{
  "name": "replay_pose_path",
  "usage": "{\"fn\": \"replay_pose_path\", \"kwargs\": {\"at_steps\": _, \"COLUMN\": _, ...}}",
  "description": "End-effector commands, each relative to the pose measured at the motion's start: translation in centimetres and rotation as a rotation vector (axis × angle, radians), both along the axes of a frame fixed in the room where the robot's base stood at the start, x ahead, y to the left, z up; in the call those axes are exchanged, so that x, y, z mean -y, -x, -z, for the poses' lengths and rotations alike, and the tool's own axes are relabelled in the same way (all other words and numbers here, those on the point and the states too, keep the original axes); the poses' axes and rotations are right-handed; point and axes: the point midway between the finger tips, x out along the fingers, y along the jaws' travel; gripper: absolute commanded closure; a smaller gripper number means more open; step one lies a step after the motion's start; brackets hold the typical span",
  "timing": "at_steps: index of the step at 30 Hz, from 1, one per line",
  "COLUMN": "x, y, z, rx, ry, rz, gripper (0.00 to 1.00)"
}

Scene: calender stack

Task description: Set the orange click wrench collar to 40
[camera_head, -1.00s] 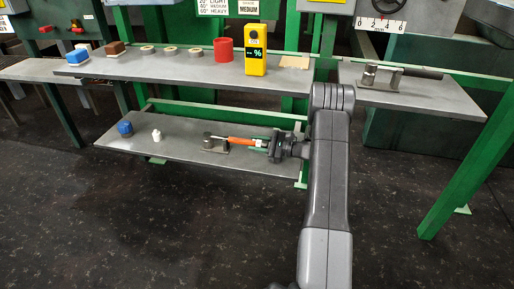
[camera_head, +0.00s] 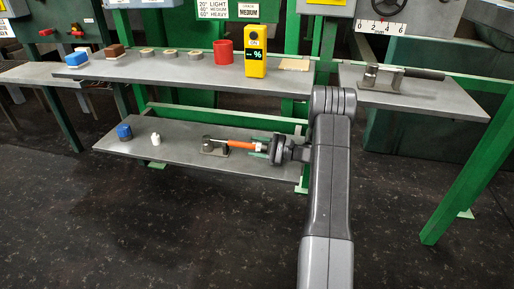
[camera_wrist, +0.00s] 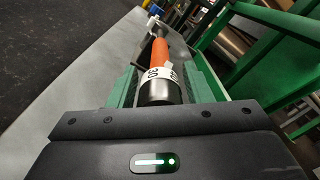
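The orange click wrench (camera_head: 238,144) lies level on the lower shelf, its head at a small metal block (camera_head: 212,146). Its white collar (camera_head: 259,147) is at the right end of the orange grip. In the wrist view the collar (camera_wrist: 158,74) shows dark numbers; one looks like 30, another at its right edge is partly cut off.
A blue item (camera_head: 124,131) and a small white item (camera_head: 155,139) stand left on the lower shelf (camera_head: 180,135). The upper shelf (camera_head: 190,68) holds a red cup (camera_head: 224,51) and a yellow meter (camera_head: 255,52). A green post (camera_head: 470,170) stands at right.

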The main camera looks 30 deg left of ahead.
Motion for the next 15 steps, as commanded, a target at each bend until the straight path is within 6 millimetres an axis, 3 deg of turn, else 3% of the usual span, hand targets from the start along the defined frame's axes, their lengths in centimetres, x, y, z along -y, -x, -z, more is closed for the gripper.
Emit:
{"fn": "replay_pose_path", "kwargs": {"at_steps": 10, "x": 0.1, "y": 0.0, "z": 0.0, "rx": -0.001, "ry": 0.000, "rz": 0.000, "gripper": 0.46}}
{"fn": "replay_pose_path", "kwargs": {"at_steps": 15, "x": 1.9, "y": -0.5, "z": -0.2, "rx": -0.001, "ry": 0.001, "rz": 0.003, "gripper": 0.46}}
